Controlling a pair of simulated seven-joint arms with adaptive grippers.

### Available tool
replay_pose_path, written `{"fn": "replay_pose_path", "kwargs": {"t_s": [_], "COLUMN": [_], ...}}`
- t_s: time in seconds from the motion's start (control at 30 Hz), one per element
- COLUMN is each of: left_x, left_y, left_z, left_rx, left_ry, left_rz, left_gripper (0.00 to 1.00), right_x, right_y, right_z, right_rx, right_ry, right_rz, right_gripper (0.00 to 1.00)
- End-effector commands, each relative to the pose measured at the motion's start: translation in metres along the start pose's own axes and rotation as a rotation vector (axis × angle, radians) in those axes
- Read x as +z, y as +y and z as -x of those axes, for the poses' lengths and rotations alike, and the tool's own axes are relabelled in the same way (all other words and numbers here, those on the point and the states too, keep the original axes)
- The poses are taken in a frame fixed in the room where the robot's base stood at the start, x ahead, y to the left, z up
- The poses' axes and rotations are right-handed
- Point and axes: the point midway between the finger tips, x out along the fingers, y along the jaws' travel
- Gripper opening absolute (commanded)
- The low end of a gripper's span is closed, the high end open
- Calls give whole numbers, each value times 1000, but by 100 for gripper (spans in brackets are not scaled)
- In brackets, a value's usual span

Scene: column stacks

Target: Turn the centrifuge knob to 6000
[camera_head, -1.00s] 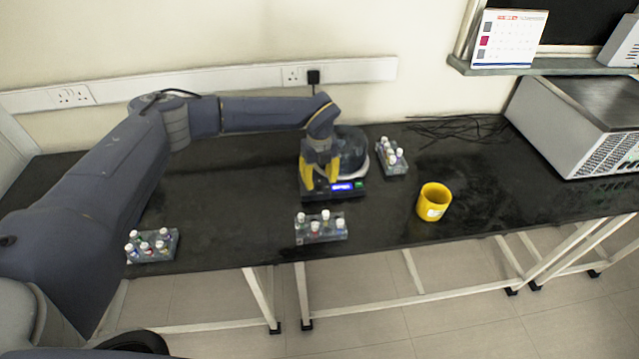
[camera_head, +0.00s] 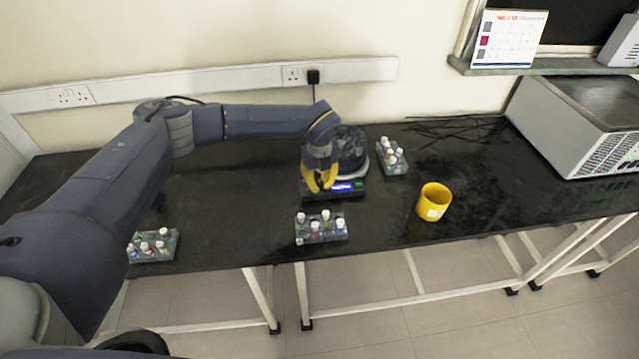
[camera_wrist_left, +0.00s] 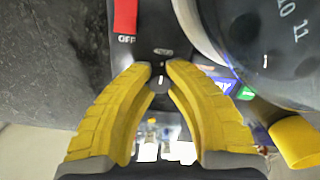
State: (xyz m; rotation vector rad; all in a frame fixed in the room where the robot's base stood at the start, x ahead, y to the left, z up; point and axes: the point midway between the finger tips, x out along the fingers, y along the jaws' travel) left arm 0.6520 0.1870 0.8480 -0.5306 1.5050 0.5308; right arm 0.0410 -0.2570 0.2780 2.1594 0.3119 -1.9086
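The centrifuge (camera_head: 352,150) stands on the black bench, with a round clear lid and a lit blue display (camera_head: 343,187) on its front panel. The wrist view shows its dark panel, a red switch (camera_wrist_left: 125,16) marked OFF and part of the round bowl (camera_wrist_left: 265,40). My left gripper (camera_head: 319,189) is over the front left of the panel. Its yellow fingertips (camera_wrist_left: 158,70) have closed in on the small dark knob (camera_wrist_left: 158,84), one on each side. The fingers partly hide the knob, and I cannot read its setting or the display. My right gripper is not in view.
Tube racks stand in front of the centrifuge (camera_head: 321,233), to its right (camera_head: 391,160) and at the left (camera_head: 152,250). A yellow mug (camera_head: 433,202) stands to the right near the front edge. A large grey box-shaped device (camera_head: 580,120) is at the far right.

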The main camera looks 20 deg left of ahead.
Motion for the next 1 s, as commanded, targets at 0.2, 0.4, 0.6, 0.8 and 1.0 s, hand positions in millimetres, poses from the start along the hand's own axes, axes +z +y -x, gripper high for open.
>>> {"fn": "replay_pose_path", "kwargs": {"t_s": [0.2, 0.4, 0.6, 0.8, 1.0], "left_x": [0, 0, -1, -1, -1], "left_y": [0, 0, 0, 0, 0], "left_z": [0, 0, 0, 0, 0], "left_rx": [0, 0, 0, 1, 0], "left_ry": [0, 1, 1, 2, 2], "left_rz": [0, -7, -17, -36, -80], "left_gripper": [0, 0, 0, 0, 0], "right_x": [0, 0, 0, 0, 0], "right_y": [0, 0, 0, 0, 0], "right_z": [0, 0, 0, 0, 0], "right_rx": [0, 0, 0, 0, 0], "right_ry": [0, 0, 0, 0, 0], "right_rz": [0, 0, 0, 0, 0], "right_gripper": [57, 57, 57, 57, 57]}}
